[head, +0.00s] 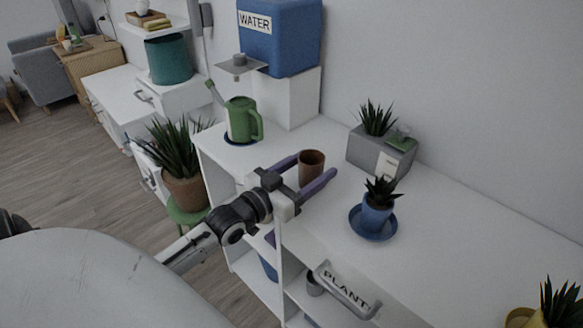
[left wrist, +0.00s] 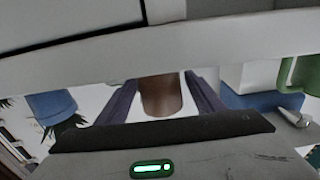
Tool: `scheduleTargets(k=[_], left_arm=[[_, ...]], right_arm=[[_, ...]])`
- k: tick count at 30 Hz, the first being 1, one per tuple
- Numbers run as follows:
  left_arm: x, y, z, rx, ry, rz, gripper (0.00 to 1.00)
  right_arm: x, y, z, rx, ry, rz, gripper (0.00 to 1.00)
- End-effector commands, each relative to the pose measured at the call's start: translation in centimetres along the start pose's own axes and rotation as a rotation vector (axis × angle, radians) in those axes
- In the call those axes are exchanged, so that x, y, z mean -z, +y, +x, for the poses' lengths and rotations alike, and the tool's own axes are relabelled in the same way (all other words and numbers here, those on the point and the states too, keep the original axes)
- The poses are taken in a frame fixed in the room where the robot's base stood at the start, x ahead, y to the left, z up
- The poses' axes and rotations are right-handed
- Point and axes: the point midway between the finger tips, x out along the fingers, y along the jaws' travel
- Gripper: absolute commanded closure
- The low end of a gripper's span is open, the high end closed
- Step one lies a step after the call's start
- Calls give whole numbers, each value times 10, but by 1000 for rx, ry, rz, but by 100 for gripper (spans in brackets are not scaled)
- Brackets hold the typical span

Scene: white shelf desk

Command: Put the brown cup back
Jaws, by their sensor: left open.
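The brown cup (head: 312,164) stands upright on the white desk top, left of the grey planter. My left gripper (head: 316,172) comes in from the left and is open, with one purple finger on each side of the cup. My right gripper is in neither view.
A blue pot with a plant (head: 376,211) sits on a blue saucer to the right. A grey planter (head: 381,151) stands behind. A green watering can (head: 242,120) and a blue water tank (head: 282,38) are at the back left. A handled "PLANT" item (head: 345,290) is at the front.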

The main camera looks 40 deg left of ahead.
Motion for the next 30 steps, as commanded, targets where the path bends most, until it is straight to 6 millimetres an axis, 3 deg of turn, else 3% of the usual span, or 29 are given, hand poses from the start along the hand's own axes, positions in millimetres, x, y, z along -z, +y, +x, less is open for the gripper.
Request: scheduleTargets(k=[6, 12, 18, 30], left_arm=[[-1, 0, -46, 0, -4, 0, 38], [-1, 0, -73, 1, -2, 0, 38], [0, 0, -83, 0, 1, 0, 38], [0, 0, -83, 0, 1, -1, 38]], right_arm=[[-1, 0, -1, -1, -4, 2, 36], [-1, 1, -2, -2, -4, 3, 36], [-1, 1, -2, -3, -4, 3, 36], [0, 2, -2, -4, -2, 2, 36]])
